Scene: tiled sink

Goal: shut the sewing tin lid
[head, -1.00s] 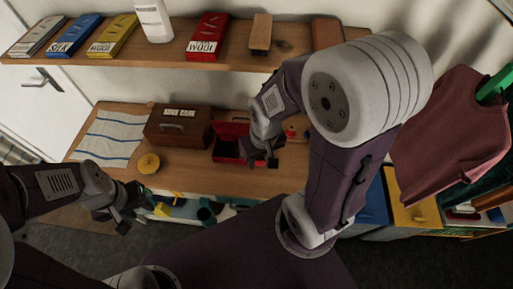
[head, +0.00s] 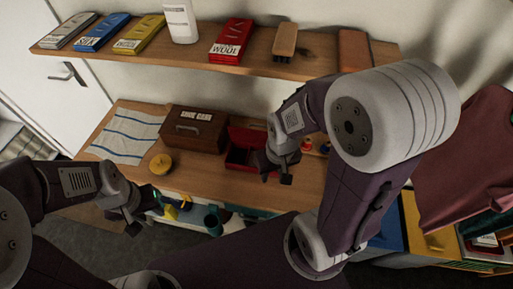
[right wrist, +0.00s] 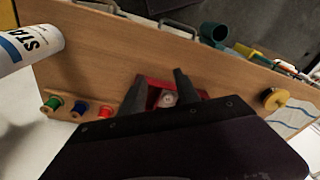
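The sewing tin (head: 236,160) is a small red box on the wooden worktop, with its red lid (head: 248,137) raised at the back and its dark inside showing. My right gripper (head: 277,170) is in front of the tin's right side and hides part of it. In the right wrist view the red tin (right wrist: 152,98) shows between the gripper's spread fingers, with a small pale round thing inside. The right gripper is open; I cannot tell whether it touches the tin. My left gripper (head: 146,218) is empty and looks open, in front of the worktop's left edge.
A brown "shoe care" box (head: 194,130) stands left of the tin. A round yellow thing (head: 160,164) and a striped cloth (head: 128,133) lie further left. Thread spools (right wrist: 78,109) and a white bottle (right wrist: 28,50) are on the other side. A loaded shelf (head: 210,62) hangs above.

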